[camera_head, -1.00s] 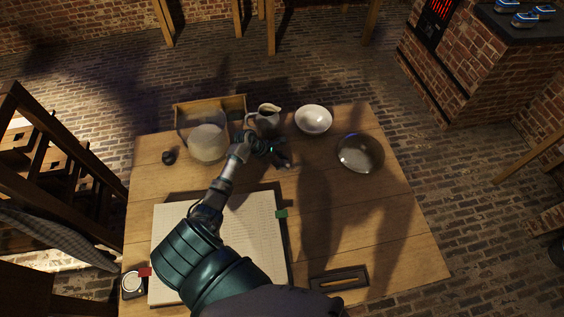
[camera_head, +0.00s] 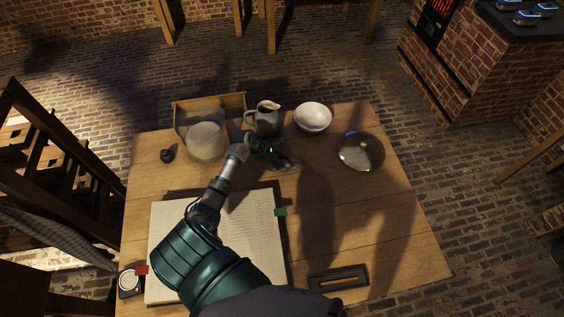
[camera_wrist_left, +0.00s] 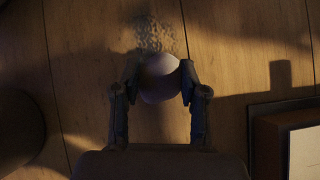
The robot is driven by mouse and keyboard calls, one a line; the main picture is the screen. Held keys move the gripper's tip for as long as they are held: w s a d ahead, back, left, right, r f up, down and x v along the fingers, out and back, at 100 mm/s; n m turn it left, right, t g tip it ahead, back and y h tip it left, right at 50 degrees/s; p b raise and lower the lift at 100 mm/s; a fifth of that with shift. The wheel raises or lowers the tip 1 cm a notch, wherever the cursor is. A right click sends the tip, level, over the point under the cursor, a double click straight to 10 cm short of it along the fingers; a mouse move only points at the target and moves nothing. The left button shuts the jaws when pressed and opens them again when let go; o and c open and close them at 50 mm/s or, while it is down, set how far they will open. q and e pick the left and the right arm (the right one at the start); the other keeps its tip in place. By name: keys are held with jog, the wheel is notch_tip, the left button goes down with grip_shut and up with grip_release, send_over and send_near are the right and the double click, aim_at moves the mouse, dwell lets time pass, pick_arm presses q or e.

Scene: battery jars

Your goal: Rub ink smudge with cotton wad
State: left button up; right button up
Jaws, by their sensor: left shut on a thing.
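My left gripper (camera_head: 274,153) is over the table, just in front of the grey jug. In the left wrist view the left gripper (camera_wrist_left: 160,82) is shut on a pale round cotton wad (camera_wrist_left: 160,78), with one finger on each side. The wad cannot be made out in the head view. A dark speckled ink smudge (camera_wrist_left: 154,32) lies on the wood just beyond the wad in the wrist view, and its near edge meets the wad's outline. I cannot tell whether the wad touches the table. My right gripper is not in view.
A grey jug (camera_head: 266,121), a white bowl (camera_head: 313,117) and a metal dish (camera_head: 360,153) stand along the back. A glass jar (camera_head: 206,143) stands by a wooden box (camera_head: 240,101). An open book (camera_head: 250,226) lies under my forearm. The table's right front is mostly clear.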

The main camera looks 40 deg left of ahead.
aim_at(310, 163)
pick_arm(q)
jog(key=shift+d, duration=0.15)
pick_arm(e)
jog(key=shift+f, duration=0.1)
pick_arm(q)
jog(key=shift+w+d+f+b, duration=0.1)
jog(key=shift+w+d+b, duration=0.3)
jog(key=shift+w, duration=0.25)
jog(key=shift+w+d+b, duration=0.3)
jog(key=shift+w+d, duration=0.1)
jog(key=shift+w, duration=0.2)
jog(key=shift+w+d+b, duration=0.7)
jog(key=shift+w+d, duration=0.55)
jog(key=shift+w, duration=0.25)
jog(key=shift+w+d+b, duration=0.65)
jog(key=shift+w, duration=0.25)
jog(key=shift+w+d, duration=0.4)
jog(key=shift+w, duration=0.1)
jog(key=shift+b, duration=0.3)
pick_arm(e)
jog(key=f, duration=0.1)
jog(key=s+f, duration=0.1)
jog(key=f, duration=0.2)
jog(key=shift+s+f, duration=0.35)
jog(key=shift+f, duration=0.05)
pick_arm(q)
jog(key=shift+s, duration=0.1)
